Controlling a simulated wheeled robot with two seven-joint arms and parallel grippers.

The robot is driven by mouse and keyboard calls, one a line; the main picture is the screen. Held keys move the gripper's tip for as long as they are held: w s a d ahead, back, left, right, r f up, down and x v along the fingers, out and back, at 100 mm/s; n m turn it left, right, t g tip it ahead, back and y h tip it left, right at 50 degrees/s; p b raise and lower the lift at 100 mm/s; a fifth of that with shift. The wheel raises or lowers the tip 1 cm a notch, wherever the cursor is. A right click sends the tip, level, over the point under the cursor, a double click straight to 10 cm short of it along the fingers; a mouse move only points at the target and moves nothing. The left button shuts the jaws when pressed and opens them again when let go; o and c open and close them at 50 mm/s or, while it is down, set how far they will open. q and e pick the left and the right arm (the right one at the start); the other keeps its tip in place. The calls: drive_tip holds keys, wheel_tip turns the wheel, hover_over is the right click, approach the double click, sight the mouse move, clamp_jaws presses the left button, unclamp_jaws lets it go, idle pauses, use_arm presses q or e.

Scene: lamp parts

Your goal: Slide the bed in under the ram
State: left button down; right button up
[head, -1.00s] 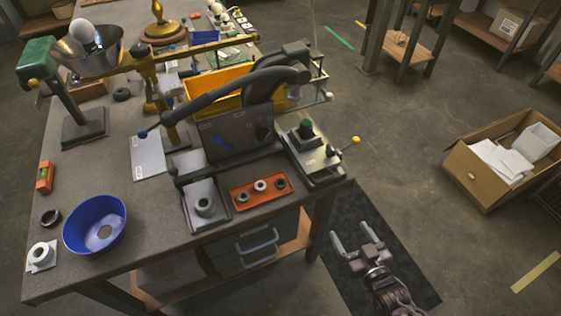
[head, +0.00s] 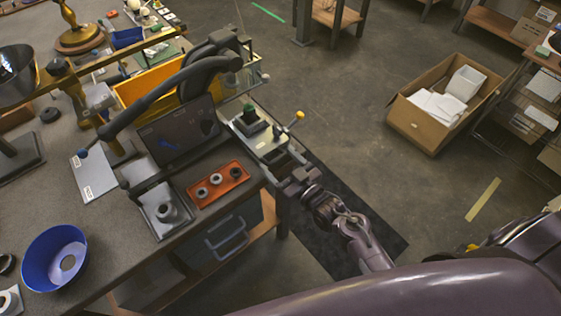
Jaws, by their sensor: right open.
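The bed (head: 270,143) is a light grey plate at the right side of the press, near the table's right edge. It bears a dark green-topped part (head: 249,114) and has a yellow ball handle (head: 299,115) at its right. The press (head: 207,62) has a black curved head and a long dark lever reaching left. The ram itself cannot be made out clearly behind the head and panel. My right gripper (head: 283,162) is open at the near right end of the bed. Whether it touches the bed cannot be told. My left gripper is not in view.
An orange tray (head: 204,199) with several rings and a grey fixture (head: 153,221) sit in front of the press. A blue bowl (head: 37,276) is at the left front. A yellow bin (head: 133,88) stands behind the press. A cardboard box (head: 411,126) is on the floor.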

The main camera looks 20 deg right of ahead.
sight(271, 159)
drive_tip(key=shift+c, duration=0.4)
drive_tip(key=c, duration=1.1)
drive_tip(key=shift+o, duration=0.2)
drive_tip(key=b+x, duration=0.1)
drive_tip(key=x, duration=0.2)
drive_tip(key=shift+w+a, duration=0.15)
drive_tip(key=shift+w, duration=0.05)
drive_tip(key=shift+w+a, duration=0.2)
drive_tip(key=shift+w, duration=0.3)
drive_tip(key=shift+s, duration=0.1)
drive_tip(key=o, duration=1.1)
drive_tip(key=shift+o, duration=0.2)
drive_tip(key=shift+s+d, duration=0.1)
